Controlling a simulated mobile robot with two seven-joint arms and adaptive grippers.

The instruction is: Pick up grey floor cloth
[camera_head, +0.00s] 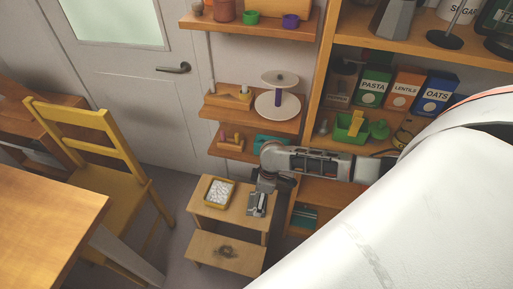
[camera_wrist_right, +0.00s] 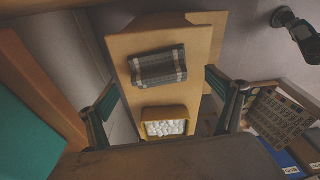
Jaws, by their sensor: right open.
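The grey floor cloth (camera_head: 257,204) lies folded on the top of a small wooden step stool (camera_head: 234,216). In the right wrist view the cloth (camera_wrist_right: 158,67) shows a checked grey pattern with paler bands at its ends. My right gripper (camera_head: 270,184) is above the stool, close over the cloth in the head view and partly covering it. In the wrist view the right gripper's two fingers (camera_wrist_right: 160,92) stand wide apart, with nothing between them; the cloth lies beyond them. My left gripper is not in view.
A yellow tray (camera_head: 208,191) of white pieces sits beside the cloth. The lower step (camera_head: 204,247) has a dark mark. Laden shelves (camera_head: 317,190) stand close on the right, a yellow chair (camera_head: 92,170) and table (camera_head: 40,225) on the left. Floor shows between chair and stool.

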